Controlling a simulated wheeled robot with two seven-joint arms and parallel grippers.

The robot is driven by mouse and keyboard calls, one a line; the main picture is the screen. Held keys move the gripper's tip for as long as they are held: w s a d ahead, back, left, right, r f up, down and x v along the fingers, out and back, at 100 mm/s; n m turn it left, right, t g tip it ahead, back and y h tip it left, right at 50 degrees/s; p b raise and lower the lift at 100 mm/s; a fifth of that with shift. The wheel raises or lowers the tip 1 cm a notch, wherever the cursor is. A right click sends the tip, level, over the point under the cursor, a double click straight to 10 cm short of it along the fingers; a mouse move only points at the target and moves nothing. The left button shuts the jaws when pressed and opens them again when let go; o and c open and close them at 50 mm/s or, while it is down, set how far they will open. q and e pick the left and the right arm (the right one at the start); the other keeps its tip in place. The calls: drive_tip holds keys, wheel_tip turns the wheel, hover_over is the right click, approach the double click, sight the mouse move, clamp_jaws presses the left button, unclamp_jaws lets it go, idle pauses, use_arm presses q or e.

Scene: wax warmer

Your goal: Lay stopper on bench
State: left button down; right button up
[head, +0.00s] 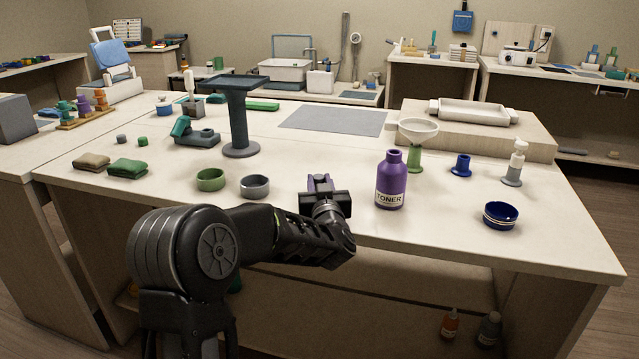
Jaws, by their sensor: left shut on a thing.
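My left gripper (322,189) is shut on a small purple piece, which looks like the stopper (318,181). It is just left of the purple bottle, over the front part of the bench (450,225). The fingers hide most of the stopper, and I cannot tell whether it touches the bench top. The purple bottle (390,180) labelled TONER stands upright on the bench, its neck uncovered. My right gripper is not in view.
A grey bowl (255,186) and green bowl (211,180) stand left of the gripper. A dark stand (238,120) rises behind them. A funnel on a green holder (416,158) stands behind the bottle. A blue bowl (500,215) is at right. Bench top between bottle and blue bowl is clear.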

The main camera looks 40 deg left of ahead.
use_arm(q)
drive_tip(key=c, duration=1.1)
unclamp_jaws()
drive_tip(key=shift+d+r, duration=0.1)
drive_tip(key=v, duration=1.2)
